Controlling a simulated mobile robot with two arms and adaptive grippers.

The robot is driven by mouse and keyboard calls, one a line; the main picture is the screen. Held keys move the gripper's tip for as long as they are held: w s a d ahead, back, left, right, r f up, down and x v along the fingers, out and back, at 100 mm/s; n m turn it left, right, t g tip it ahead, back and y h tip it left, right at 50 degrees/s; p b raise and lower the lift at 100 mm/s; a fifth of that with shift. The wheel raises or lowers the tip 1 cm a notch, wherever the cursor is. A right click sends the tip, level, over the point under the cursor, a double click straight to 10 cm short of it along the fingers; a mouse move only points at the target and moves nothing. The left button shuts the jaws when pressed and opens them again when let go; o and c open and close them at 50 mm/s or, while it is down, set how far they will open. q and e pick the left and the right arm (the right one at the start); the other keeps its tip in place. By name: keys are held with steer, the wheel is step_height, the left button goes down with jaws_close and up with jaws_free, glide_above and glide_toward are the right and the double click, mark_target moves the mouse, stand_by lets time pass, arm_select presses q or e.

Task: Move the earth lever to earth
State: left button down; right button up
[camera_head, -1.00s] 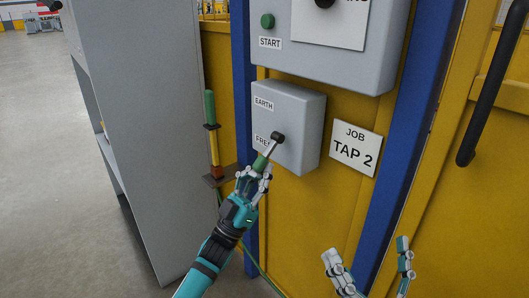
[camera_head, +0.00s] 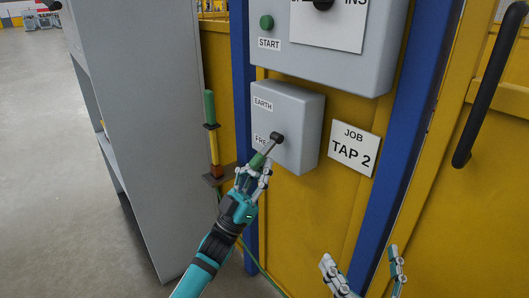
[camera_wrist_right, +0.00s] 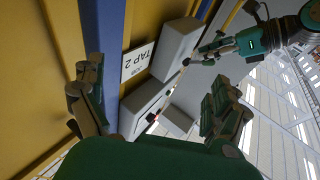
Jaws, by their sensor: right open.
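The earth lever (camera_head: 268,146) has a dark round pivot, a grey shaft and a green grip. It slants down and left from the pivot, across the FREE label, on the grey lever box (camera_head: 304,128). The EARTH label (camera_head: 263,104) is above. My left gripper (camera_head: 254,172) is at the green grip, with fingers around its lower end; they hide part of it, and I cannot tell whether they are closed on it. My right gripper (camera_head: 362,260) is open and empty, low and right of the box; its spread fingers also show in the right wrist view (camera_wrist_right: 155,100).
A larger grey box (camera_head: 385,60) with a green START button (camera_head: 267,22) is above. A JOB TAP 2 sign (camera_head: 354,149) is to the right. A green-topped rod (camera_head: 210,110) stands left, beside a grey cabinet (camera_head: 145,120). A black handle (camera_head: 490,90) is far right.

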mark_target(259, 153)
arm_select(q)
steer(key=shift+a+r+p, duration=0.1)
steer(key=shift+r+p, duration=0.2)
steer(key=shift+r, duration=0.1)
steer(key=shift+r+p, duration=0.3)
steer(key=shift+p, duration=0.05)
steer(key=shift+s+a+r+p, duration=0.1)
steer(key=shift+r+p, duration=0.3)
steer(key=shift+r, duration=0.05)
steer(key=shift+r+p, duration=0.35)
steer(key=shift+r, duration=0.05)
steer(key=shift+r+p, duration=0.35)
steer(key=shift+s+a+r+p, duration=0.1)
steer(key=shift+a+r+p, duration=0.05)
steer(key=shift+r+p, duration=0.35)
steer(key=shift+r, duration=0.35)
arm_select(e)
steer(key=s+d+f+g+h, duration=0.2)
steer(key=s+f+g, duration=0.2)
steer(key=f, duration=0.5)
steer(key=s+d+f+g+h, duration=0.2)
steer(key=s+f+g, duration=0.3)
steer(key=f+g, duration=0.4)
steer(key=shift+s+d+m, duration=0.3)
steer(key=shift+d, duration=0.4)
stand_by(0.4)
steer(key=shift+f, duration=0.15)
